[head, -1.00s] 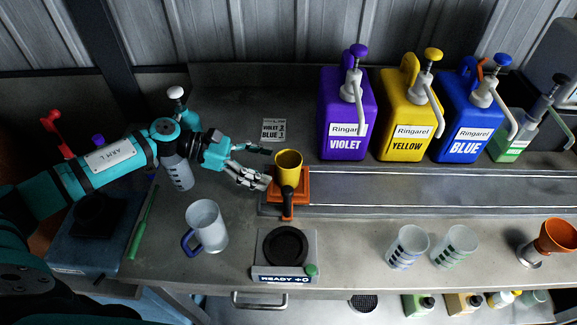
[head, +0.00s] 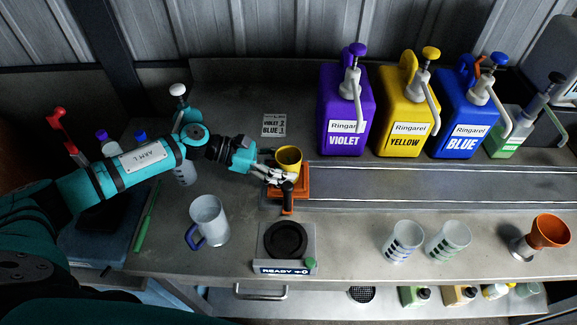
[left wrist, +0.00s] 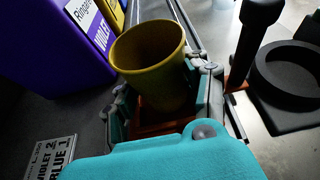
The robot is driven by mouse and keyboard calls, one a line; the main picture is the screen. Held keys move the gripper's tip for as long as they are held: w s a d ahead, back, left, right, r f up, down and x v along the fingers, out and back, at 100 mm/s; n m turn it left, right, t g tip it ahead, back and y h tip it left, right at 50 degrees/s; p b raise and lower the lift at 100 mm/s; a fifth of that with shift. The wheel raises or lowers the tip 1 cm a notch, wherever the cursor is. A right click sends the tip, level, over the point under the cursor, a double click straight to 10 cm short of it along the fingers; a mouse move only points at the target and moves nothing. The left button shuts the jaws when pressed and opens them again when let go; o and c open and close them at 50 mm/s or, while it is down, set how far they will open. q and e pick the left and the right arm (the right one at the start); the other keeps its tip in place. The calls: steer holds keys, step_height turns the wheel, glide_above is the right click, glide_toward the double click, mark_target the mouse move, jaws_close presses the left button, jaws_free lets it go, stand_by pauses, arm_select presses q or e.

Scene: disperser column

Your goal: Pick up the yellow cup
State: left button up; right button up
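The yellow cup (head: 289,158) stands upright in an orange holder (head: 302,187) with a dark handle, at the left end of the track. In the left wrist view the yellow cup (left wrist: 150,62) is open at the top and looks empty. My left gripper (head: 272,168) is at the cup's left side. In the left wrist view its fingers (left wrist: 162,108) stand on either side of the cup's lower part, with a small gap seeming to show at the left one. It looks open around the cup. My right gripper is not in view.
Violet (head: 345,110), yellow (head: 405,110) and blue (head: 466,115) dispensers stand behind the track (head: 430,185). A clear mug (head: 209,218) and a black round pad (head: 285,240) are in front.

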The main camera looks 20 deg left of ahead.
arm_select(q)
steer(key=c, duration=0.4)
steer(key=shift+r, duration=0.15)
